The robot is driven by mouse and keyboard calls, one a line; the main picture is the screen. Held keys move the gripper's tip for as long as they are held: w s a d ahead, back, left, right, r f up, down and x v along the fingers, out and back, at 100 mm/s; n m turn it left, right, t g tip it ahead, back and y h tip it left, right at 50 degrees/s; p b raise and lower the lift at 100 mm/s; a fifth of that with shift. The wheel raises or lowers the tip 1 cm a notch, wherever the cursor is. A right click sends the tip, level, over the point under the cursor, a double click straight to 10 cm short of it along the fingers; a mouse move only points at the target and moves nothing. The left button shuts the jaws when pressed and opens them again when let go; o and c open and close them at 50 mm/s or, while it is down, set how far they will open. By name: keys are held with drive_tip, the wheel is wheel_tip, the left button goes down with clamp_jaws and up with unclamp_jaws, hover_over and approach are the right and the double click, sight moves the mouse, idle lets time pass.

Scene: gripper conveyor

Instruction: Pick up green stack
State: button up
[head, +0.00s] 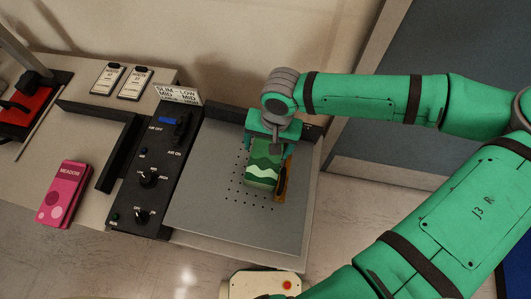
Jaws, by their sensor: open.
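The green stack (263,166) has a wavy pattern in light and dark greens. It stands on a grey perforated plate (205,205) in the head view. My gripper (268,150) is open at the far end of the stack, with its body over the top edge. One finger shows to the left of the stack and a dark part shows near its upper right. I cannot tell whether the fingers touch it. A brown and black object (283,179) lies close along the right side of the stack.
A black control panel (147,190) with knobs borders the plate on the left. A pink box (63,193) marked MEADOW lies farther left. Two labelled cards (121,82) and a red and black device (28,108) are at the back left. The plate's front part is clear.

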sight(267, 153)
drive_tip(key=shift+w+a+f, duration=0.1)
drive_tip(key=shift+w+f, duration=0.05)
drive_tip(key=shift+f, duration=1.1)
drive_tip(key=shift+w+a+f, duration=0.1)
drive_tip(key=shift+f, duration=1.15)
drive_tip(key=shift+r, duration=0.1)
drive_tip(key=c, duration=1.3)
